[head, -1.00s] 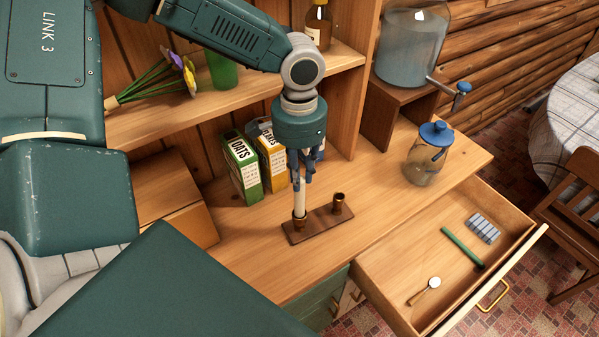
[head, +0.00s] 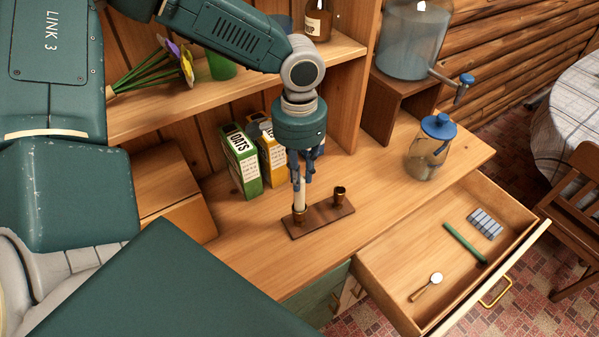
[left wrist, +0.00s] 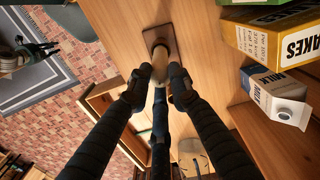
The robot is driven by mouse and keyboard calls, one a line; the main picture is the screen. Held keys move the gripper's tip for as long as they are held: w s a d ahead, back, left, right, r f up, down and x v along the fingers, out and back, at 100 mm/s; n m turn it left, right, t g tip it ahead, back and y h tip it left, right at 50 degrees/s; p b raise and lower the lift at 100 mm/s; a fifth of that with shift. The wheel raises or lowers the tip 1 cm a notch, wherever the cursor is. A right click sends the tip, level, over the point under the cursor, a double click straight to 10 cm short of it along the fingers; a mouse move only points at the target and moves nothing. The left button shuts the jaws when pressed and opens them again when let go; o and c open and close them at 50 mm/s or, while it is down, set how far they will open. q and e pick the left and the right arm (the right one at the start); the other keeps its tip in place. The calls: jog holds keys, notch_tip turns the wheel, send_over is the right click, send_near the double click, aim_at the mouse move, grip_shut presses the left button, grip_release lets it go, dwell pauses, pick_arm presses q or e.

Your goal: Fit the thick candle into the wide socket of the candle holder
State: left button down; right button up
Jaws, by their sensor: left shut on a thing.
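The cream candle (head: 299,190) is upright in my left gripper (head: 304,172), whose fingers are closed around its upper part. The brown candle holder (head: 320,221) lies on the wooden counter with two dark metal sockets. The candle's lower end is at the left socket (head: 299,215) and appears to be inside its rim; how deep is hidden. The right socket (head: 339,194) is empty. In the left wrist view the candle (left wrist: 160,66) runs from the fingertips (left wrist: 157,85) down to the holder (left wrist: 158,36) and covers its socket. My right gripper is not in view.
An oats box (head: 240,162) and a yellow carton (head: 271,160) stand close behind the gripper. A blue-lidded glass jar (head: 428,150) stands at the right of the counter. An open drawer (head: 395,290) juts out in front. The counter around the holder is clear.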

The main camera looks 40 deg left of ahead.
pick_arm(q)
jog(key=shift+f, duration=0.3)
jog(key=c, duration=1.5)
grip_release()
jog(key=shift+r, duration=0.1)
notch_tip(320, 180, up, 12)
